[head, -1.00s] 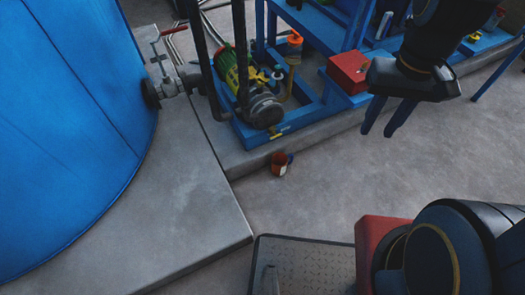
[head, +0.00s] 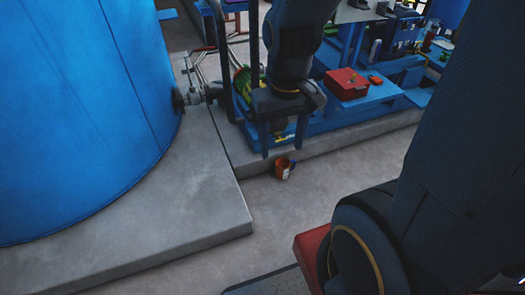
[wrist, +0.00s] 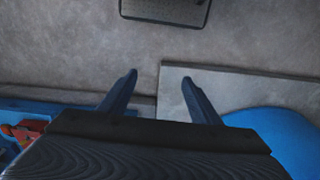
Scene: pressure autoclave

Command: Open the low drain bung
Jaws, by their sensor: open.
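I cannot pick out the low drain bung for certain in either view. A pipe fitting with a valve (head: 197,96) joins the lower side of the big blue tank (head: 85,120) in the head view. A small yellow part (head: 280,139) shows low on the blue skid, between my fingers in the picture. My gripper (head: 284,142) is open and empty, pointing down in front of the skid and pump, which it partly hides. In the wrist view my open gripper (wrist: 159,76) has only floor and a slab edge between its fingertips.
The tank stands on a raised concrete slab (head: 190,185). A blue skid (head: 335,122) carries a red box (head: 346,84) and the mostly hidden green pump (head: 243,80). An orange cup (head: 283,170) is on the floor by the skid's plinth. Floor (head: 330,185) in front is mostly clear.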

